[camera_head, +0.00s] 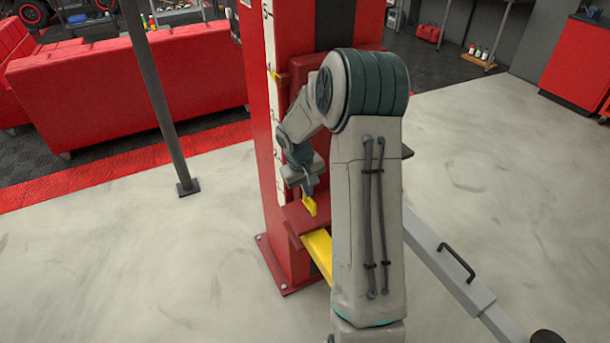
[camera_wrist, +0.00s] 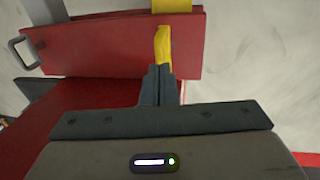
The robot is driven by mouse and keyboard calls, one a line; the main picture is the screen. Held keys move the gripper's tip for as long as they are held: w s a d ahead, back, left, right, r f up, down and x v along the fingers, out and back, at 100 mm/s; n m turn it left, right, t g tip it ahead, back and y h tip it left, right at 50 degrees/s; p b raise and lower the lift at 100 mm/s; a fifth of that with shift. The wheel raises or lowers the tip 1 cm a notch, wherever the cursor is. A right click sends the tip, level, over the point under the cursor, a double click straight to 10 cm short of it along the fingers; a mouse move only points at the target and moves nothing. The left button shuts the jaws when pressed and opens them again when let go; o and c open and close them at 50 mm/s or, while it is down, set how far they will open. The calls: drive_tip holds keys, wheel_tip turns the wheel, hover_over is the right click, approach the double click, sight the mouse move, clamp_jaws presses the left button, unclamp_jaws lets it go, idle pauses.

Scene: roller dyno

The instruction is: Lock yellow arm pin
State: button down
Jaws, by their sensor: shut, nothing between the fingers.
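The yellow pin (camera_head: 309,206) stands upright on a red carriage (camera_head: 293,217) on the red lift column. It also shows in the wrist view (camera_wrist: 163,47), right at my fingertips. My gripper (camera_head: 308,191) points down just above the pin. In the wrist view my gripper (camera_wrist: 161,72) has its fingers together with nothing between them. The fingertips look to be touching or very close to the pin; I cannot tell which. A yellow arm (camera_head: 318,250) extends from below the carriage, partly hidden by my arm.
The red column (camera_head: 262,150) stands on a base plate bolted to the floor. A thin grey post (camera_head: 160,100) rises at left. Red sofas (camera_head: 120,85) stand behind it. A grey beam with a black handle (camera_head: 457,262) lies at lower right.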

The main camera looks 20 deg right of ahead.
sight(310, 208)
drive_tip(key=shift+d+f, duration=0.15)
drive_tip(key=shift+f, duration=0.65)
wheel_tip(310, 208, down, 3)
drive_tip(key=b, duration=0.2)
drive_tip(key=shift+b, duration=0.4)
drive_tip(key=shift+s, duration=0.1)
wheel_tip(310, 208, up, 14)
drive_tip(key=a+p, duration=0.2)
drive_tip(key=shift+a, duration=0.35)
drive_tip(key=shift+s, duration=0.1)
